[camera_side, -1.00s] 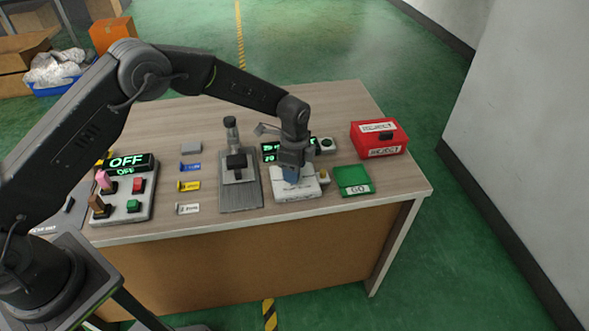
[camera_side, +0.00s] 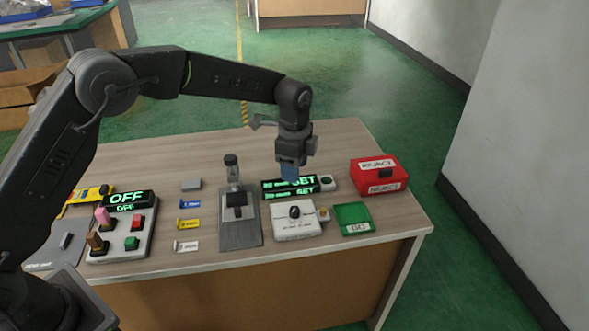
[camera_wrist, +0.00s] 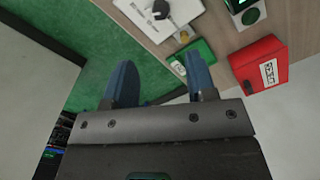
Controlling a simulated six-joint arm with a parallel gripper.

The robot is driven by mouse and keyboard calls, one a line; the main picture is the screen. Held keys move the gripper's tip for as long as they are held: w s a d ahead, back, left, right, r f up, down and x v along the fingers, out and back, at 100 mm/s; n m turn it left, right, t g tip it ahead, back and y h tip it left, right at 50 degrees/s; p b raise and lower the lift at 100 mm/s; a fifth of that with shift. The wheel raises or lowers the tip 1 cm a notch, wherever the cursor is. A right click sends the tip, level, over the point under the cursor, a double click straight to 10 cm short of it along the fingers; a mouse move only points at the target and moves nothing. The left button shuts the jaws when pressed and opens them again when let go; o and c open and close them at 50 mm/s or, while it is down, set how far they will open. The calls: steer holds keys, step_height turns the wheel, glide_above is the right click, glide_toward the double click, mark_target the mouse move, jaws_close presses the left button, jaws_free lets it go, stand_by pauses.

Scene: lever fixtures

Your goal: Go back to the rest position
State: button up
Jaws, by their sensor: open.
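My gripper (camera_side: 289,172) is raised above the table, over the area behind the white fixture. Its blue fingers point down in the side view. In the wrist view the two blue fingers (camera_wrist: 160,88) are apart with nothing between them. The white fixture (camera_side: 297,231) with a dark knob (camera_side: 294,211) stands on the table below and in front of the gripper, clear of it. The white fixture also shows at the top of the wrist view (camera_wrist: 142,20). The display (camera_side: 275,190) behind it is lit green and partly hidden by the gripper; "SET" is readable.
A grey lever fixture (camera_side: 240,235) stands left of the white one. A green GO tray (camera_side: 352,214) and red REJECT box (camera_side: 379,177) stand to the right. A switch panel (camera_side: 125,245) with an OFF display (camera_side: 128,199) is at left. Space above the table is free.

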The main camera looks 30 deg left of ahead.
steer(key=s+a+r+n+t, duration=0.1)
steer(key=s+a+r+n, duration=0.25)
steer(key=s+r, duration=0.4)
steer(key=s+a+r+n+t, duration=0.2)
steer(key=s+a+r+n, duration=0.15)
steer(key=s+r, duration=0.35)
steer(key=s+a+n+t, duration=0.2)
steer(key=s+n, duration=0.6)
steer(key=s, duration=1)
steer(key=shift+a+r+t, duration=0.3)
steer(key=shift+a, duration=0.55)
